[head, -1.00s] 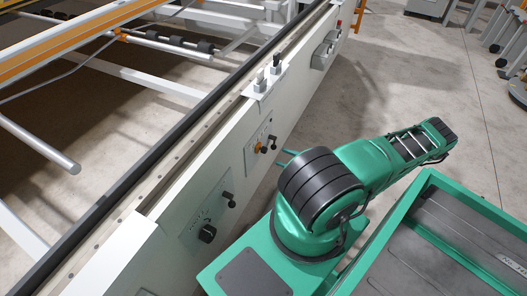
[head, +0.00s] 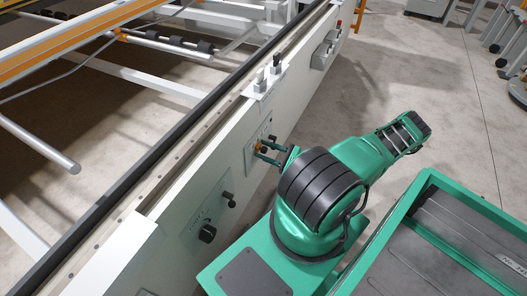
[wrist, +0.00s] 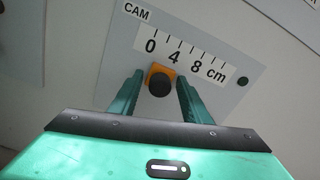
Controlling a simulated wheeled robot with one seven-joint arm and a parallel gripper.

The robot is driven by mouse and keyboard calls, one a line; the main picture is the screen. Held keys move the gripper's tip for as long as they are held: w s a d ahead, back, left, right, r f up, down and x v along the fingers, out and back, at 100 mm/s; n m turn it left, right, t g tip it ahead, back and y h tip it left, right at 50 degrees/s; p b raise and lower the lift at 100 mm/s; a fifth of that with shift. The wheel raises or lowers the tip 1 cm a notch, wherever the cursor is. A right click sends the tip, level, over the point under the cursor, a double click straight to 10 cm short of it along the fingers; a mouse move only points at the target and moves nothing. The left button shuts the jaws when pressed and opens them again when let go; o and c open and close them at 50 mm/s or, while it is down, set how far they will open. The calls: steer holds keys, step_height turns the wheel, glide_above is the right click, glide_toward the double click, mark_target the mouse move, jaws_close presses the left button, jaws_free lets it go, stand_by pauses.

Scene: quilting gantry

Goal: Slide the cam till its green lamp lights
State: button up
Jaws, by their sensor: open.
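The cam is an orange slider with a black round knob (wrist: 159,84), on a grey panel marked CAM (wrist: 206,88) with a scale reading 0, 4, 8 cm. It sits near the 4 or a little to its left. My gripper (wrist: 160,92) is open, with one green finger on each side of the cam; I cannot tell whether either finger touches it. A small round lamp (wrist: 243,81) at the right end of the panel is dark. In the head view my gripper (head: 262,152) reaches the white beam's panel and partly hides the cam.
Nearer on the white beam (head: 165,262) is another panel with a black knob (head: 207,233). Two upright switches (head: 268,76) stand on a bracket above the cam panel. A control box (head: 324,50) sits farther along. A green-edged tray (head: 440,250) is at the lower right.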

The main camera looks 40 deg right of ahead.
steer(key=shift+c, duration=0.6)
jaws_close()
steer(key=shift+w+d, duration=0.2)
steer(key=shift+d, duration=0.45)
steer(key=shift+o, duration=0.6)
jaws_free()
steer(key=v, duration=1)
steer(key=shift+s, duration=0.35)
steer(key=shift+d, duration=0.1)
